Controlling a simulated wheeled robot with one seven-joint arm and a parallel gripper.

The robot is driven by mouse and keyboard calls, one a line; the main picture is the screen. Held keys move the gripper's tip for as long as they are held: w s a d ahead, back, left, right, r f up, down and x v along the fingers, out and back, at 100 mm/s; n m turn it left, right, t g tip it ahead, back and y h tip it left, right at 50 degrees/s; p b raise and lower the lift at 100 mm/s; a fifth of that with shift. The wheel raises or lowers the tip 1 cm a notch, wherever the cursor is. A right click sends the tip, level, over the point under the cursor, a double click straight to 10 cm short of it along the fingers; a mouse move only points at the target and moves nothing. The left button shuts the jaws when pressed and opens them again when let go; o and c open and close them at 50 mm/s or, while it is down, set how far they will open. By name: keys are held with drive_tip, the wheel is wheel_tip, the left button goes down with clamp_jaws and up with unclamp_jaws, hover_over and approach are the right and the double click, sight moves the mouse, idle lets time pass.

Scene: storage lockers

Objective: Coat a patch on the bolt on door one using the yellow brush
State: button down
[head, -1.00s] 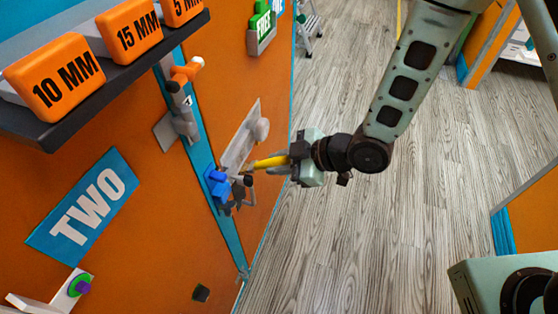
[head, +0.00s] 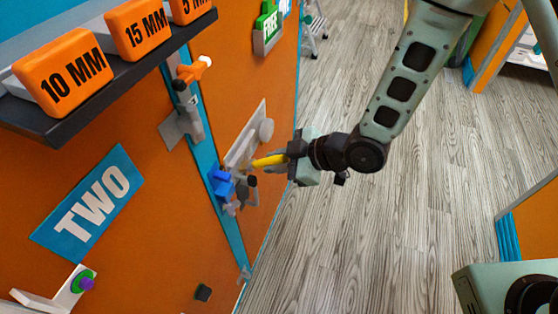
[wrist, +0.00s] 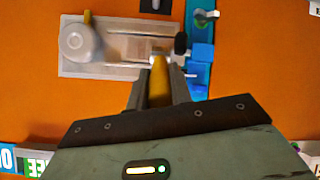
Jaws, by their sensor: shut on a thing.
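My gripper (head: 279,159) is shut on the yellow brush (head: 266,161) in front of an orange door. In the wrist view the brush (wrist: 159,78) points away between the two fingers (wrist: 158,88). Its tip is close to the bolt hardware on the door, and I cannot tell whether it touches. A metal plate (wrist: 93,66) with a round grey knob (wrist: 81,42) is fixed to this door; the plate (head: 240,150) also shows in the head view. The dark-ended bolt (wrist: 180,44) sits at the plate's right end. No coated patch can be made out.
A blue block (head: 221,184) and grey clamp (head: 184,127) are on the blue strip between doors. Door two bears the TWO label (head: 88,203). A dark shelf (head: 110,85) with orange millimetre blocks juts out at upper left.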

drive_tip(key=shift+w+d, duration=0.3)
drive_tip(key=shift+w, duration=0.5)
drive_tip(key=shift+w+d, duration=0.3)
drive_tip(key=shift+w, duration=0.5)
drive_tip(key=w, duration=0.1)
drive_tip(key=w+d+p, duration=0.1)
drive_tip(key=w, duration=0.1)
drive_tip(key=shift+w, duration=0.1)
drive_tip(key=shift+s+a+b, duration=0.4)
drive_tip(key=shift+s+b, duration=0.1)
drive_tip(key=shift+s, duration=0.6)
drive_tip(key=shift+s+a+b, duration=0.35)
drive_tip(key=shift+s+b, duration=0.15)
drive_tip(key=shift+s, duration=0.55)
drive_tip(key=shift+s+a+b, duration=0.4)
drive_tip(key=shift+s+b, duration=0.1)
drive_tip(key=shift+s, duration=0.6)
